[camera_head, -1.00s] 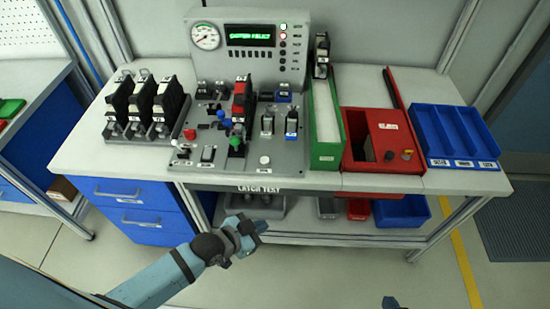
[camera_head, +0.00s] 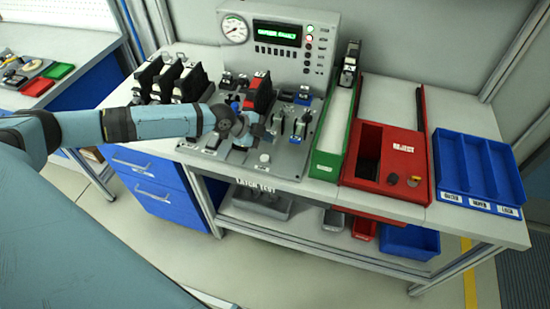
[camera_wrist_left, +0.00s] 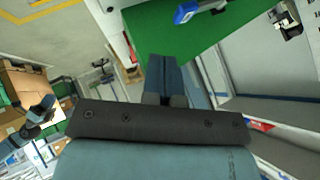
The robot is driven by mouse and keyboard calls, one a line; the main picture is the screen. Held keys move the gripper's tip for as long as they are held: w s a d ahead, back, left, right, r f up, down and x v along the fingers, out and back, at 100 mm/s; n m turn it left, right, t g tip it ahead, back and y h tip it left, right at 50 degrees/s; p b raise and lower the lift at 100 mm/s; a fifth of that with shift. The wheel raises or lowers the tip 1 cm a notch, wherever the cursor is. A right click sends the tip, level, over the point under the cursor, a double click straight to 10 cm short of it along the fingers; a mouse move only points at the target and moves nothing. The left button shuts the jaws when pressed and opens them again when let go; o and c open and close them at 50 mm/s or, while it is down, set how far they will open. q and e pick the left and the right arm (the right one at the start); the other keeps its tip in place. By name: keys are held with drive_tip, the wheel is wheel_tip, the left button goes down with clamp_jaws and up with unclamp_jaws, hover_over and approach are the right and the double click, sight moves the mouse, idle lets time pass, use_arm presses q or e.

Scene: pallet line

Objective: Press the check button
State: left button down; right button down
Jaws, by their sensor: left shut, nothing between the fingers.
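The test panel (camera_head: 215,152) stands on the bench below a grey console (camera_head: 315,58). A white round button (camera_head: 265,157) sits near its front edge; I cannot read a label that marks it as the check button. My left gripper (camera_head: 256,129) is over the front middle of the panel, shut and empty, behind and above the white button and apart from it. The forearm hides the panel's left part. In the left wrist view the shut fingers (camera_wrist_left: 162,80) point at a green surface. A jointed arm part at that view's left edge may be my right gripper (camera_wrist_left: 42,112).
Black modules (camera_head: 168,80) stand at the back left. A red-and-black module (camera_head: 258,93) stands upright on the panel. To the right are a green-walled tray (camera_head: 326,166), a red bin (camera_head: 366,190) and a blue divided tray (camera_head: 450,185). Floor in front is clear.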

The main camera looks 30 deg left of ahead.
use_arm(q)
drive_tip(key=shift+w+a+r, duration=0.2)
drive_tip(key=shift+a+r, duration=0.05)
drive_tip(key=shift+a, duration=0.15)
drive_tip(key=shift+w+a+r, duration=0.2)
drive_tip(key=shift+a, duration=0.2)
drive_tip(key=b, duration=0.5)
hover_over(265, 159)
wheel_tip(265, 159, down, 8)
drive_tip(key=shift+a+r, duration=0.1)
drive_tip(key=shift+f+b, duration=0.5)
